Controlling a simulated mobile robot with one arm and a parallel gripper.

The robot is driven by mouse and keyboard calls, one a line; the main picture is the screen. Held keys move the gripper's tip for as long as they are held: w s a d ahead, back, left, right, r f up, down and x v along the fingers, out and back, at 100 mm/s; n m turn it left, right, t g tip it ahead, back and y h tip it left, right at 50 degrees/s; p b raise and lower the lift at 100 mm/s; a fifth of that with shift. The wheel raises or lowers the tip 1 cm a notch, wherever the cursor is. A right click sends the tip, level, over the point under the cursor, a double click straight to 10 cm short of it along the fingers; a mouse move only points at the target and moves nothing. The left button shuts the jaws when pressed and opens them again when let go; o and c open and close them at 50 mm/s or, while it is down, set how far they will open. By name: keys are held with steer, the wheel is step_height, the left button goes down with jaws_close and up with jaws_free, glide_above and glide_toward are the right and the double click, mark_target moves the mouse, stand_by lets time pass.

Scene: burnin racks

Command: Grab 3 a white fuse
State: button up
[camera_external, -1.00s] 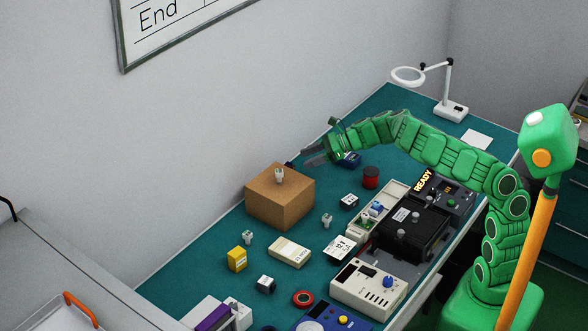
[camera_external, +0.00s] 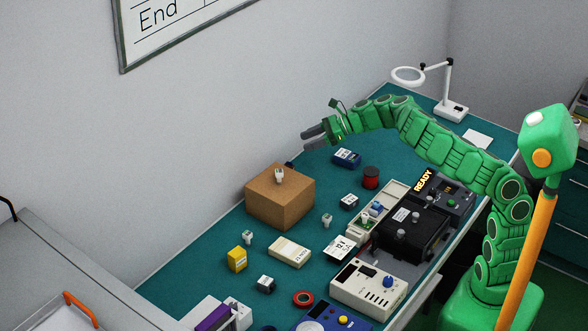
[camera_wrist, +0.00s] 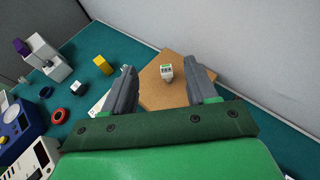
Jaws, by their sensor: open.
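A white fuse (camera_external: 280,175) stands upright on top of the brown cardboard box (camera_external: 265,207). In the wrist view this fuse (camera_wrist: 166,72) appears between my fingers, farther off, with a green-marked label. A second white fuse (camera_external: 326,220) stands on the teal bench right of the box, and a third white fuse (camera_external: 247,238) stands in front of the box. My gripper (camera_external: 308,138) is open and empty, raised above and behind the box, apart from the fuses. Its two grey fingers (camera_wrist: 163,74) are spread in the wrist view.
A dark blue device (camera_external: 346,158) and a red spool (camera_external: 371,177) are near the arm. The wall (camera_external: 230,110) runs close behind the box.

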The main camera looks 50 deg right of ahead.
step_height(320, 180, up, 4)
steer(key=s+a+f+m+g+h, duration=0.2)
steer(key=a+f+m+h, duration=0.55)
steer(key=a+f, duration=0.25)
steer(key=a+r+m+t+h, duration=0.1)
steer(key=a+r+t, duration=0.3)
steer(key=a, duration=0.5)
steer(key=a+r+t+h, duration=0.1)
steer(key=a+r+t, duration=0.1)
steer(key=a+r, duration=0.5)
glide_toward(249, 234)
steer(key=w, duration=0.2)
steer(key=shift+w+d, duration=0.3)
steer(key=shift+w, duration=0.1)
steer(key=shift+f, duration=0.65)
steer(key=shift+w+f, duration=0.15)
steer(key=shift+w, duration=0.1)
steer(key=shift+x, duration=1.55)
steer(key=shift+w+a+f, duration=0.2)
steer(key=shift+w+f, duration=0.05)
steer(key=shift+w, duration=0.35)
steer(key=shift+w+a+f, duration=0.15)
steer(key=shift+w+f, duration=0.1)
steer(key=shift+w, duration=0.4)
steer(key=shift+w+d+f, duration=0.1)
steer(key=shift+w+f, duration=0.05)
steer(key=shift+w, duration=0.55)
